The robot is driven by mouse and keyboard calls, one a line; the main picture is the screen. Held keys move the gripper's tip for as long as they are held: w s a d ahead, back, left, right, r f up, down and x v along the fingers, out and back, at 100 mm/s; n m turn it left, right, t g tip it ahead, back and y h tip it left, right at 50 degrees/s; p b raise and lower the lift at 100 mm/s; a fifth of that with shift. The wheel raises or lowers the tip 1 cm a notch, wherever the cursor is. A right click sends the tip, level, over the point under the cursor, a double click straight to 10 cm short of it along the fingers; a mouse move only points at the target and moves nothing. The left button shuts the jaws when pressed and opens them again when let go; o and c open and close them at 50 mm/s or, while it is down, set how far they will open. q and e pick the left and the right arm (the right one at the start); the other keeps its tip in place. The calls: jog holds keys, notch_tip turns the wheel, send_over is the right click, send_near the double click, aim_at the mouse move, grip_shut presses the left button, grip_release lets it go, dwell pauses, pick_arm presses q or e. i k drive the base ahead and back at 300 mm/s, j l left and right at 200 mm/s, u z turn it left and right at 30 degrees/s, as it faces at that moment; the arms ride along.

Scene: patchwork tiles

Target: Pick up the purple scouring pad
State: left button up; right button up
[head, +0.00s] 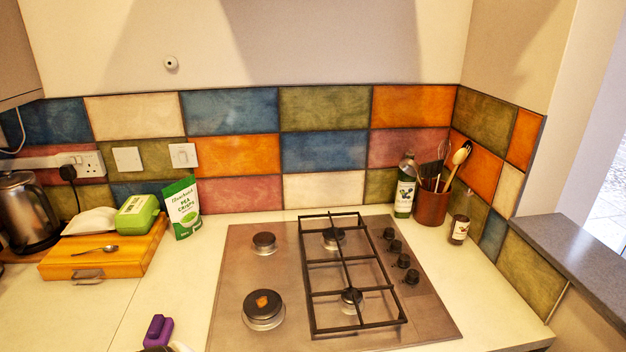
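The purple scouring pad (157,331) lies on the pale worktop near the bottom edge of the head view, left of the hob. It looks like a small block with a raised part.
The gas hob (232,290) with its black grate (345,277) is right of the pad. A wooden board (75,258) holds a spoon (95,249) and a green box (137,213). A green pouch (183,208) stands behind. Worktop around the pad's left is clear.

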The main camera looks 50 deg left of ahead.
aim_at(159, 333)
jog(key=u, duration=2.7)
